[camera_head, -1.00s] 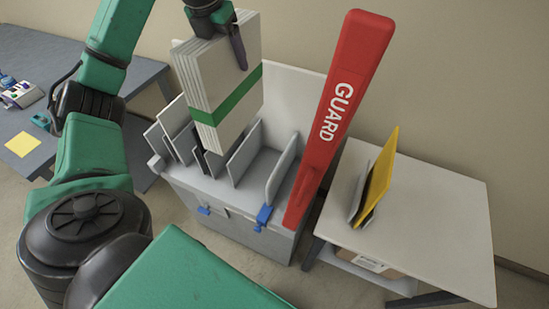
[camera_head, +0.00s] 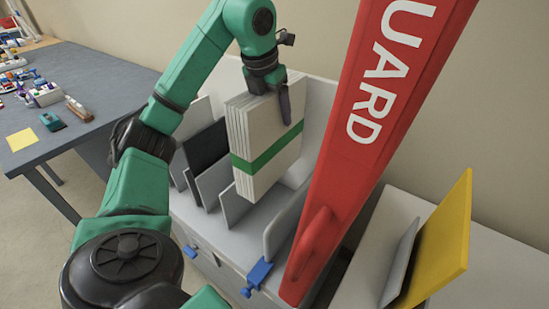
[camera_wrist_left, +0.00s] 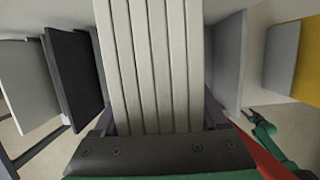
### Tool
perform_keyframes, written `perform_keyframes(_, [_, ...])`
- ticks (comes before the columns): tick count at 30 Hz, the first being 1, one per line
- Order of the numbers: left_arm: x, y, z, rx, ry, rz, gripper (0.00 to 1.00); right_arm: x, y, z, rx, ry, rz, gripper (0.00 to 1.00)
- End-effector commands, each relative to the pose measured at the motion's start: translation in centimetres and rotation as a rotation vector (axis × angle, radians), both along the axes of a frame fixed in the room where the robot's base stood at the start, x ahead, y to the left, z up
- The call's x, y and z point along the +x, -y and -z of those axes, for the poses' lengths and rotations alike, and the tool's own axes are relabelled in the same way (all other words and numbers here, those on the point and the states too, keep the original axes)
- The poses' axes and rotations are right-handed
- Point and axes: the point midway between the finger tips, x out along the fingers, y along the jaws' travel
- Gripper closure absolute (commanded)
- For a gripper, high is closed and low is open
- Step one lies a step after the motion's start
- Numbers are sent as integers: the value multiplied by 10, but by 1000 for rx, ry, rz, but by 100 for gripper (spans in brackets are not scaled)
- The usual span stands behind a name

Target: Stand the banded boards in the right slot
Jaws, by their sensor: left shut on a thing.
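The banded boards (camera_head: 262,150) are a stack of several white boards with a green band around them. My left gripper (camera_head: 284,98) is shut on the stack's top edge and holds it upright, a little tilted, over the slotted grey rack (camera_head: 190,212). The stack's lower end is beside a grey divider, and I cannot tell whether it is inside a slot. In the left wrist view the boards' edges (camera_wrist_left: 158,70) run away from the jaws, between dividers. A rounded grey divider (camera_head: 284,222) stands to the right of the stack.
A tall red guard (camera_head: 375,120) rises just right of the rack. Blue clamps (camera_head: 257,274) sit on the rack's front. A dark board (camera_head: 206,146) stands in the left part. A yellow panel (camera_head: 440,240) stands on the table at right. A grey workbench (camera_head: 70,120) with small items is at left.

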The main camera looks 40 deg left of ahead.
Motion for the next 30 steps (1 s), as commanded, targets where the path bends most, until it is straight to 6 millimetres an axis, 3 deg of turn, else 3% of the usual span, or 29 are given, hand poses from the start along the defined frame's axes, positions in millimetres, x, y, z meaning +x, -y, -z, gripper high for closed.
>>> perform_keyframes(1, [0, 0, 13, -1, 4, 0, 100, 1, 0, 14, -1, 1, 0, 32])
perform_keyframes(5, [0, 0, 32, -1, 0, 1, 100, 2, 1, 26, -1, 3, 0, 32])
perform_keyframes(7, [0, 1, 54, -2, -2, 2, 100, 2, 1, 39, -1, 4, 0, 32])
perform_keyframes(18, [-2, 0, 161, 0, -2, 1, 100, 3, 2, 62, -2, 6, 0, 32])
perform_keyframes(27, [-1, 0, 206, -1, 1, 0, 100, 4, 1, 65, -2, 7, 0, 32])
perform_keyframes(30, [-1, 0, 210, -1, 3, 0, 100, 4, 1, 65, -1, 7, 0, 32])
